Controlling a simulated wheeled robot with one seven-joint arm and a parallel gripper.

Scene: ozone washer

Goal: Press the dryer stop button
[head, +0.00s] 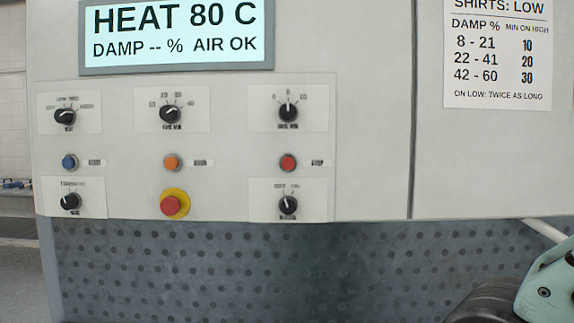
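The dryer's pale control panel (227,145) faces me in the head view. A row of three small buttons crosses it: blue (69,162), orange (171,162) and red (288,162). Each has a small label to its right, too blurred to read surely; I cannot confirm which one reads stop. A larger red mushroom button on a yellow base (174,204) sits below the orange one. Nothing touches or covers the buttons. My gripper is not in view; only a teal and dark part of my arm shows at the lower right corner.
Dark knobs surround the buttons, including one above the red button (288,112) and one below it (288,205). The display (175,34) reads "HEAT 80 C, DAMP -- % AIR OK". A shirts chart (497,55) hangs right. A grey perforated surface (200,265) lies below.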

